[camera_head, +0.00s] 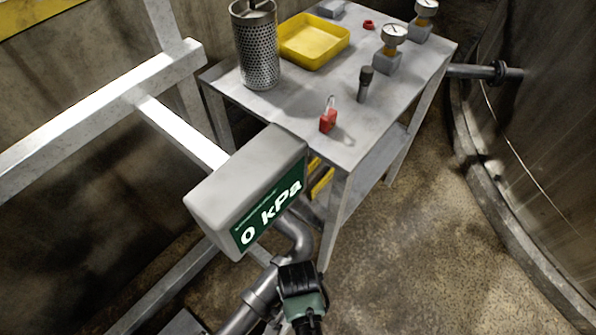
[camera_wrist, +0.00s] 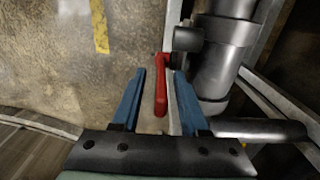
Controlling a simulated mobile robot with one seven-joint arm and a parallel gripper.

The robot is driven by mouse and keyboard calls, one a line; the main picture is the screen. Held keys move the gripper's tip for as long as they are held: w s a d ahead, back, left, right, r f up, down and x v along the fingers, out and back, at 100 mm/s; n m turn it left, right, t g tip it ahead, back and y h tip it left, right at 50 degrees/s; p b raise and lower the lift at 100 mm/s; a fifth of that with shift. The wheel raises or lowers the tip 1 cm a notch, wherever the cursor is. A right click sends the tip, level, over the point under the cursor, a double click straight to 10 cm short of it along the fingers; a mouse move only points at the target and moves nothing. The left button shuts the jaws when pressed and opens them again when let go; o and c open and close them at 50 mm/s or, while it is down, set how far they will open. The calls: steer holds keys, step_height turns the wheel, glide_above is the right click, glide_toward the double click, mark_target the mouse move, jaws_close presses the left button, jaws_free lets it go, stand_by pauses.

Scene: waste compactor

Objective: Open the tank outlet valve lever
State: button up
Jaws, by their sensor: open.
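The red valve lever (camera_wrist: 161,92) shows in the wrist view, joined at its top end to a grey valve body (camera_wrist: 188,40) on a vertical metal pipe. It points down the picture, between the two blue fingers of my gripper (camera_wrist: 160,72). The fingers are open, with a gap visible on either side of the lever. I cannot tell how deep the lever sits between them. In the head view my gripper (camera_head: 299,278) is at the bottom centre beside the grey pipe (camera_head: 262,288), and the lever is not visible there.
A display box (camera_head: 245,190) reading 0 kPa stands above the pipe. Behind it a metal table (camera_head: 300,100) holds a yellow tray (camera_head: 315,40), a perforated cylinder (camera_head: 257,50), a red padlock (camera_head: 327,121) and gauges (camera_head: 393,35). A grey frame (camera_head: 100,92) is at left. Floor at right is clear.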

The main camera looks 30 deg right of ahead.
steer(key=shift+f, duration=0.25)
jaws_close()
stand_by(1.4)
